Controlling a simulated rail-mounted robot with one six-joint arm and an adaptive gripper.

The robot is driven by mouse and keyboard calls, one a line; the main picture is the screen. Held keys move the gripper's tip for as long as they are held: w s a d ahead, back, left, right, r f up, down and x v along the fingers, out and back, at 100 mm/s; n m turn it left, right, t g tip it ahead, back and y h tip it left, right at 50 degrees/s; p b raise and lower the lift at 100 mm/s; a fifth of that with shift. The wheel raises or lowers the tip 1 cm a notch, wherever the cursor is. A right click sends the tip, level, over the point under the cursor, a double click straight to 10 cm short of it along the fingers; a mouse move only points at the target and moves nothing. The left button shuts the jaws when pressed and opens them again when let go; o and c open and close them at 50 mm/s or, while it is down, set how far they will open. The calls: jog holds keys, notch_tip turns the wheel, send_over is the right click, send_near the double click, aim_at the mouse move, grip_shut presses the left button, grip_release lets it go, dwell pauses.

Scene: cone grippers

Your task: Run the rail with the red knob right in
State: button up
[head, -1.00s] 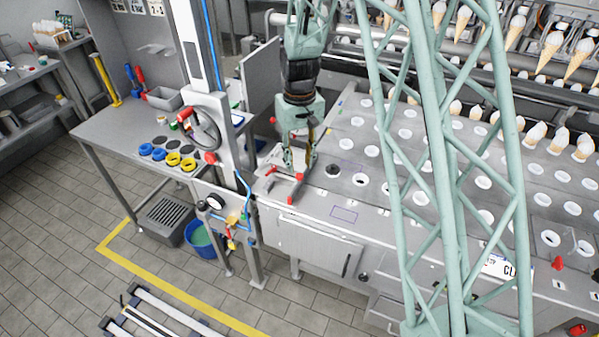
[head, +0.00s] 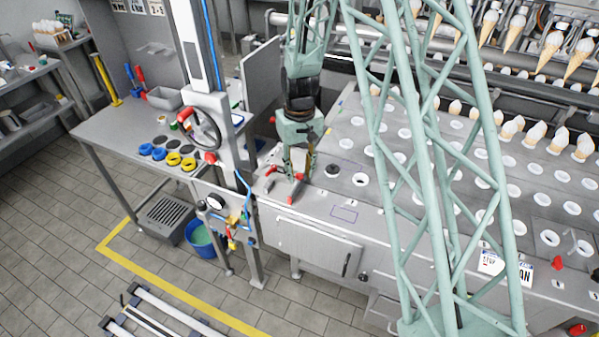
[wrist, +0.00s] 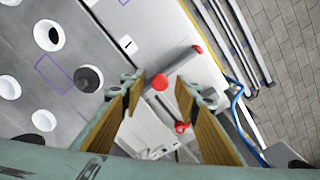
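My gripper (head: 298,168) points down over the left end of the grey machine top, close to a red handle (head: 297,189) and a smaller red piece (head: 270,171). The wrist view shows the gripper (wrist: 160,98) open, its two tan-padded fingers apart. A round red knob (wrist: 160,82) shows in the gap between the fingertips. I cannot tell whether the fingers are level with it or touch it. The rail cannot be clearly made out.
The machine top (head: 330,205) has rows of round holes, some with white-topped cones (head: 535,133). A post with a handwheel (head: 201,130) stands left of my gripper, beside a grey workbench (head: 115,135). A red knob (head: 557,263) sits far right.

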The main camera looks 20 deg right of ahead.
grip_shut()
jog(key=shift+s+d+b, duration=0.6)
jog(key=shift+s+d, duration=0.25)
jog(key=shift+d, duration=0.2)
grip_release()
jog(key=shift+r, duration=0.15)
notch_tip(320, 180, up, 12)
dwell(0.6)
